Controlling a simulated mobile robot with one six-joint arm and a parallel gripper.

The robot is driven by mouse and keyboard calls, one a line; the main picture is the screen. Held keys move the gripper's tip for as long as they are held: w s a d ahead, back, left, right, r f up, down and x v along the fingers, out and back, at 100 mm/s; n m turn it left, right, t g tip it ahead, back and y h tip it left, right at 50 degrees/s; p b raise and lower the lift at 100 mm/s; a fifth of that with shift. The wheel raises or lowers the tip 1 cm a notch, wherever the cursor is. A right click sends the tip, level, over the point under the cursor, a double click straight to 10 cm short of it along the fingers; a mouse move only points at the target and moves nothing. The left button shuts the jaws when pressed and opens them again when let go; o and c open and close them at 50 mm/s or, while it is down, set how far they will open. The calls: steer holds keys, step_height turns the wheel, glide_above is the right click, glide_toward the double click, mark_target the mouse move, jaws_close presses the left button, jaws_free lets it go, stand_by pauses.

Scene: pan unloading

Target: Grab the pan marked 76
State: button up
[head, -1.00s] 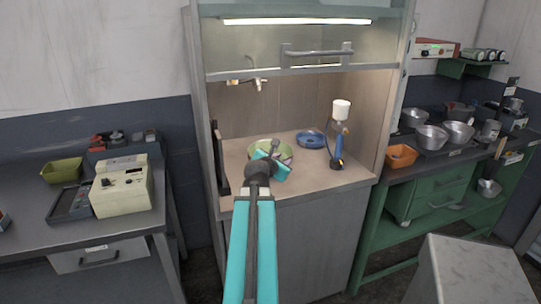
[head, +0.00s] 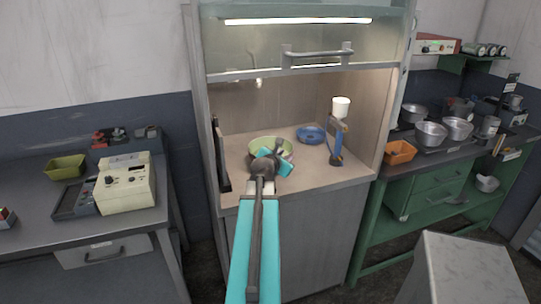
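A light green round pan (head: 259,144) sits on the worktop inside the fume hood, partly hidden behind my gripper. A blue round pan (head: 311,136) lies behind it to the right. I cannot read the number 76 on either one. My gripper (head: 274,162), with turquoise parts, is at the near side of the green pan and overlaps it in the head view. My own wrist hides the fingertips, so I cannot tell whether they are open or touching the pan.
A blue stand with a white top (head: 338,130) stands right of the pans. The hood's raised sash (head: 320,62) hangs above. An orange bin (head: 399,152) and several metal pots are on the right bench. The hood worktop's front right is clear.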

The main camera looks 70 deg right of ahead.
steer(key=shift+p+x, duration=0.75)
steer(key=shift+x, duration=1.85)
steer(key=shift+c, duration=0.4)
